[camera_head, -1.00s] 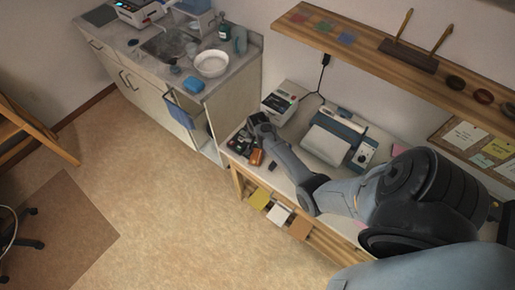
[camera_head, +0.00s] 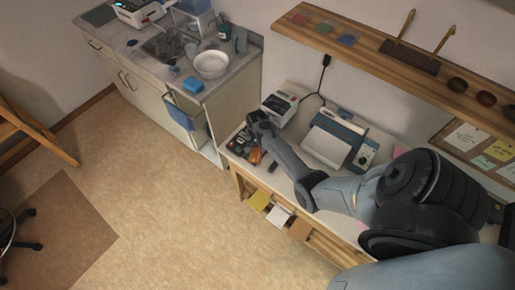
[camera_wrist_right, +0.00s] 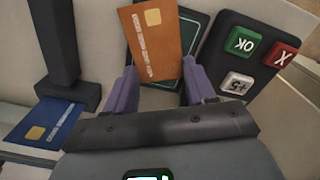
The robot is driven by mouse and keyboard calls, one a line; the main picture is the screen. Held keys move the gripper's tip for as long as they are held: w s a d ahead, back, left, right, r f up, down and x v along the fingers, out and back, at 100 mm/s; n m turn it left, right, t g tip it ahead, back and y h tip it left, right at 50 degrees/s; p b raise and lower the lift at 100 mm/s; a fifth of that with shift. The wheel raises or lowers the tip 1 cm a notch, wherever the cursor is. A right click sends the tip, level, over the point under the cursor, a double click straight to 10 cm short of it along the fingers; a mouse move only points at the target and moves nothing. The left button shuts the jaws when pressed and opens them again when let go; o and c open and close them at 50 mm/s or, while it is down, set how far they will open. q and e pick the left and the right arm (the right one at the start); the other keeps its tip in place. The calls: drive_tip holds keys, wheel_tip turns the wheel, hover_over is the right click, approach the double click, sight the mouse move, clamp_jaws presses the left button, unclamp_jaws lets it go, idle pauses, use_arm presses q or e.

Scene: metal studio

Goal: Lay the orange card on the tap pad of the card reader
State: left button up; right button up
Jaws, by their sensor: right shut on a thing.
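The orange card (camera_wrist_right: 152,42), with a gold chip, is between the purple fingers of my right gripper (camera_wrist_right: 160,88), which is shut on it. In the head view the orange card (camera_head: 255,157) is a small patch below my right gripper (camera_head: 254,145) near the table's front left corner. In the wrist view the card overlaps the dark green-edged tap pad (camera_wrist_right: 192,28) of the card reader. I cannot tell whether it touches the pad. The reader's keypad (camera_wrist_right: 233,54), with OK, X and +5 keys, lies to the right. My left gripper is not in view.
A blue card (camera_wrist_right: 42,121) lies by a dark upright stand (camera_wrist_right: 58,45) at the left of the wrist view. A white device (camera_head: 283,99) and a larger grey machine (camera_head: 329,141) stand behind my right arm. A wooden shelf (camera_head: 375,62) runs above the table.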

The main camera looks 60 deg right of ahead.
sight(257, 149)
drive_tip(key=shift+d+f, duration=0.15)
drive_tip(key=shift+d, duration=0.15)
drive_tip(key=o, duration=1)
drive_tip(key=shift+s+f, duration=0.1)
drive_tip(key=shift+o, duration=0.2)
drive_tip(key=shift+o, duration=0.2)
drive_tip(key=r, duration=0.4)
drive_tip(key=w+r, duration=0.1)
drive_tip(key=r, duration=0.2)
drive_tip(key=shift+d+p, duration=0.2)
drive_tip(key=shift+p, duration=0.15)
drive_tip(key=r, duration=0.4)
drive_tip(key=shift+s+a+r, duration=0.2)
drive_tip(key=shift+s+a, duration=0.15)
drive_tip(key=shift+a, duration=0.05)
